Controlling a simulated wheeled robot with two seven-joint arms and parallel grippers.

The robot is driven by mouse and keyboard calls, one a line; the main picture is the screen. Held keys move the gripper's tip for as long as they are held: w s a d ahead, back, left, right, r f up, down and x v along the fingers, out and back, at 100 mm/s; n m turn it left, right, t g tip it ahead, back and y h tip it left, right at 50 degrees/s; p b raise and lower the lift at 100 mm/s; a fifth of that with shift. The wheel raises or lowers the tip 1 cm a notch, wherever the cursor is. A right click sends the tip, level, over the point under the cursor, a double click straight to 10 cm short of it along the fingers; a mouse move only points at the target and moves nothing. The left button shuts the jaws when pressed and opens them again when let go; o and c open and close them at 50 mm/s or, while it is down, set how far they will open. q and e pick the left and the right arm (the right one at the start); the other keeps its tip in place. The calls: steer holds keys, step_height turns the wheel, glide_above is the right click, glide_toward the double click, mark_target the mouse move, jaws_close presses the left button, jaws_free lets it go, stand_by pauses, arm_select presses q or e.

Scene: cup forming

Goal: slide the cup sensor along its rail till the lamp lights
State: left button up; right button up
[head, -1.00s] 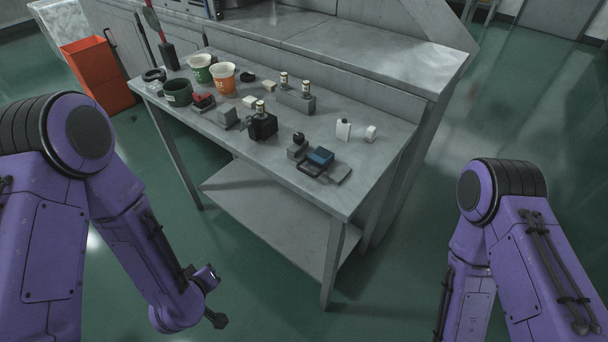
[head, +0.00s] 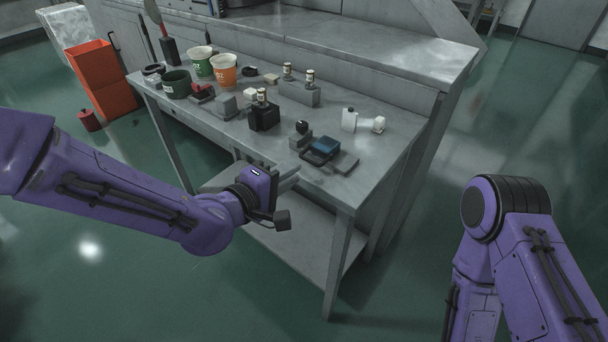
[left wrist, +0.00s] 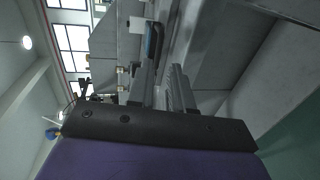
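Several small devices stand on the grey workbench (head: 385,150). They include a blue-topped block (head: 325,147) near the front edge, a grey block with a black knob (head: 301,130) and a black box (head: 265,117) with a small bottle. I cannot tell which is the cup sensor, its rail or the lamp; no lit lamp is visible. My left gripper (head: 288,182) is at the bench's front edge, left of and below the blue-topped block, touching nothing I can make out. In the left wrist view its two fingers (left wrist: 163,85) are apart with an empty gap. My right gripper is out of view.
A small white bottle (head: 349,120) stands at the right. An orange bin (head: 103,80) is on the floor. A lower shelf (head: 290,235) lies beneath.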

mark_target(308, 161)
arm_select(q)
steer(key=x, duration=0.5)
steer(key=shift+w+d, duration=0.15)
steer(key=shift+w, duration=0.1)
jaws_close()
stand_by(1.1)
